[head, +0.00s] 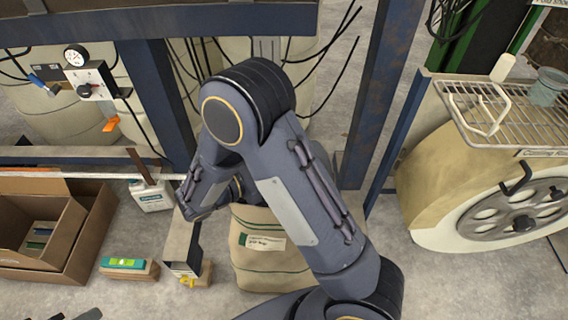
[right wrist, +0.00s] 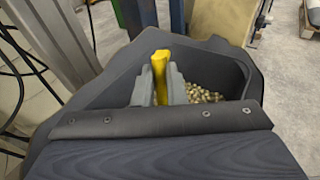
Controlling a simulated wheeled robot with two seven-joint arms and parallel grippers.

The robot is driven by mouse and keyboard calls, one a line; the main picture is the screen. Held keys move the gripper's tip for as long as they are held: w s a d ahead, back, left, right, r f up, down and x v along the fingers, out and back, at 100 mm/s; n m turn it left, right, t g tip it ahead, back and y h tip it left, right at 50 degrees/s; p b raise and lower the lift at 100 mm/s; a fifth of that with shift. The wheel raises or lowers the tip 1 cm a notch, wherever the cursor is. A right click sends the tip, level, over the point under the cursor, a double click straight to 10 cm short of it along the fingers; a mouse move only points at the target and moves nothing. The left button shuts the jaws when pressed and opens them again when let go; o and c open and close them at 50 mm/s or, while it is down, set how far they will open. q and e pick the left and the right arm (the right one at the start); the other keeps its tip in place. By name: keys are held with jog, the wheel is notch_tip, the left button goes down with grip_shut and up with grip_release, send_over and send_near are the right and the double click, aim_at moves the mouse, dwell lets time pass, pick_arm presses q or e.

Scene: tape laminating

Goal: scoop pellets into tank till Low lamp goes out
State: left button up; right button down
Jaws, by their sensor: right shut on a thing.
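In the right wrist view the fingers of my right gripper (right wrist: 160,90) are shut on a yellow handle (right wrist: 160,65), which looks like the scoop's. They sit within a dark-walled open vessel, with pale tan pellets (right wrist: 203,93) to the right of the fingers. I cannot tell whether this vessel is the tank or the scoop's own bowl. In the head view my right arm bends down over a beige sack (head: 262,255) with a white label; this gripper is hidden there. Dark tips at the bottom left edge look like my left gripper (head: 76,316), mostly cut off. I cannot make out a Low lamp.
A narrow metal box (head: 180,243) with a yellow part at its foot stands left of the sack. A white jug (head: 152,196), a cardboard box (head: 75,240) and a green-topped block (head: 125,264) stand farther left. A wire rack (head: 515,120) is at right. Cables hang behind.

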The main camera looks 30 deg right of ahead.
jog(key=y, duration=0.4)
jog(key=shift+s+d+f+m+y+p, duration=0.1)
jog(key=shift+d+f+m+y+p, duration=0.2)
jog(key=shift+m+y, duration=0.1)
jog(key=shift+d+y+p, duration=0.2)
jog(key=shift+y+p, duration=0.2)
jog(key=shift+y, duration=0.3)
jog(key=y, duration=0.1)
jog(key=d+y+p, duration=0.1)
jog(key=shift+s+d+f+m+y, duration=0.1)
jog(key=shift+d+f+m+y, duration=0.05)
jog(key=shift+f+m+y, duration=0.2)
jog(key=d+r+t+y+p, duration=0.1)
jog(key=d+r+y+p, duration=0.6)
jog(key=p, duration=1.6)
jog(key=v, duration=0.3)
